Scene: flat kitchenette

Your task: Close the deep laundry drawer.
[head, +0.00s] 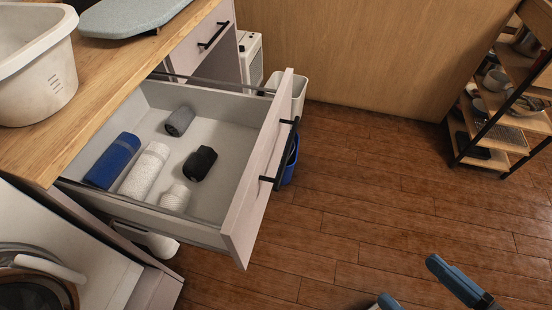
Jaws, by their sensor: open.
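The deep laundry drawer (262,180) is pulled well out from under the wooden counter. Its front is pale with a black bar handle (287,153) facing the floor side. Inside lie a blue roll (113,160), a white roll (145,171), a smaller whitish roll (175,198), a grey roll (180,121) and a black roll (200,163). My gripper (415,285) is at the bottom edge, right of the drawer and apart from it. Its two blue-grey fingers are spread with nothing visible between them. The rest of it is cut off by the frame.
The counter (105,85) carries a white basket (37,65) and a grey-topped board (130,14). A shut upper drawer (200,45) is beyond. White and blue bins (291,160) stand behind the drawer front. A washer (40,280) is at lower left. A shelf rack (500,110) stands right; the middle floor is clear.

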